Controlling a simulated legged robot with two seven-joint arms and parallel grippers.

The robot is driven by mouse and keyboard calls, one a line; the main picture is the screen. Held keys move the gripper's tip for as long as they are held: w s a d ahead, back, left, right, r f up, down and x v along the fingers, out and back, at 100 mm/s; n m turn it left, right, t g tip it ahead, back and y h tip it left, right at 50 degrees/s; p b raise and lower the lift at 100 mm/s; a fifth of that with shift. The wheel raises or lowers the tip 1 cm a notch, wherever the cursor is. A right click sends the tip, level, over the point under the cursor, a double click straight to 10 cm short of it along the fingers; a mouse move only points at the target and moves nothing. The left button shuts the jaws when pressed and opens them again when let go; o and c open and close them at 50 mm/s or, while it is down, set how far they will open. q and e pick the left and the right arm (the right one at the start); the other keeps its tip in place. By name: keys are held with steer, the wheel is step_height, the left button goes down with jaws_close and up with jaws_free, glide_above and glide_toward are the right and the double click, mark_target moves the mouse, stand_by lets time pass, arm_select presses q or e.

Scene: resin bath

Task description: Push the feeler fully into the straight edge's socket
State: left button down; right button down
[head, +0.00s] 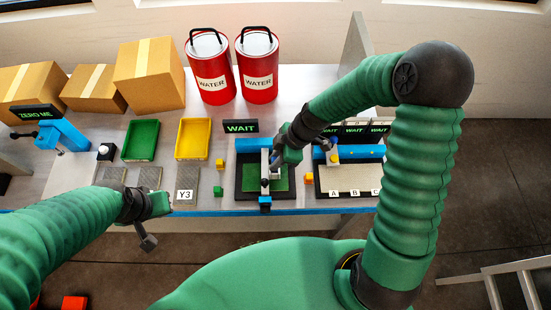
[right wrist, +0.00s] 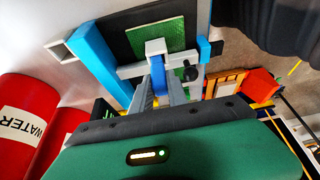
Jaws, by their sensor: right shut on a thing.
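The measuring stand has a black base (head: 240,197), a green pad (head: 258,184) and blue uprights, and sits mid-table in the head view. A pale grey straight edge (right wrist: 132,71) crosses the stand above the pad in the right wrist view. My right gripper (right wrist: 160,85) is shut on a small blue and pale grey part, which I take as the feeler (right wrist: 155,48), at this bar. The socket is hidden, so I cannot tell how deep the feeler sits. My left gripper (head: 167,204) is near the table's front edge; its jaws are too small to read.
A "WAIT" sign (head: 240,127) stands behind the stand. A second stand with a pale plate (head: 345,179) labelled A, B, C is on the right. Green (head: 141,140) and yellow (head: 193,139) trays lie left. Red water cans (head: 210,86) and boxes (head: 150,76) line the back.

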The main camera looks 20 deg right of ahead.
steer(key=shift+a+f+b, duration=0.1)
steer(key=shift+f+b, duration=0.3)
steer(key=shift+f, duration=0.05)
steer(key=c, duration=1.2)
jaws_free()
